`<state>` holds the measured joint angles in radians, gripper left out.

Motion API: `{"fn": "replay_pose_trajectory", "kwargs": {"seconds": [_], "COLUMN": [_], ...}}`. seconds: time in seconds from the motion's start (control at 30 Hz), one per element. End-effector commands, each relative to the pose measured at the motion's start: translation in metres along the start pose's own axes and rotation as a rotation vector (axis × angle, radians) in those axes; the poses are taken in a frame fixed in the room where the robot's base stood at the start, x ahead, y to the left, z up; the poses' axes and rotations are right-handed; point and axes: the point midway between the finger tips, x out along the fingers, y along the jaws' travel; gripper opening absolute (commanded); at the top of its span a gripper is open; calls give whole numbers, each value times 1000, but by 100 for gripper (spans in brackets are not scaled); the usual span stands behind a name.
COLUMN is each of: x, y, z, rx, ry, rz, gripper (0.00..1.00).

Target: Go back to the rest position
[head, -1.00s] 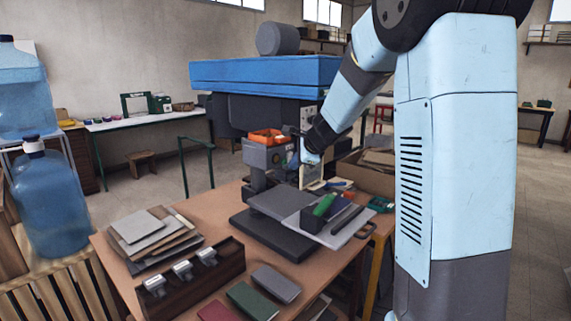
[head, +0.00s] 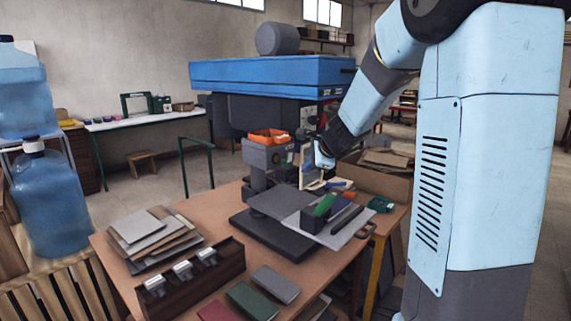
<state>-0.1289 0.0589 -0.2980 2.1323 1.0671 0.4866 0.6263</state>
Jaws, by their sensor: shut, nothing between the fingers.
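My gripper (head: 320,158) is at the end of my light-blue arm, in the right middle of the head view. It is small here and partly hidden by my own wrist; it is shut and holds nothing. It hangs in the air at the right side of the blue-topped press (head: 262,75), above the back right of the wooden table (head: 205,205). It appears apart from the things on the table.
On the table are a dark tray (head: 325,217) with a green item, stacked boards (head: 145,228), a dark rack (head: 200,285) with metal pieces, and a grey cover (head: 275,284), a green cover (head: 251,300) and a red cover (head: 218,311). A cardboard box (head: 385,180) stands right.

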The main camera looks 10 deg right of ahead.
Motion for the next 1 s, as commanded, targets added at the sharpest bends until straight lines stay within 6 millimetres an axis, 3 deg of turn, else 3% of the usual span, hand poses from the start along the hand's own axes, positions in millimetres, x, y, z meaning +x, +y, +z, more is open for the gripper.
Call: {"fn": "replay_pose_trajectory", "kwargs": {"seconds": [0.47,0.67,1.0], "x": [-7,-50,-138], "y": [2,25,98], "z": [5,30,65], "rx": [-32,-252,-791], "ry": [-8,-48,-81], "rz": [2,34,124], "gripper": [0,0,0]}}
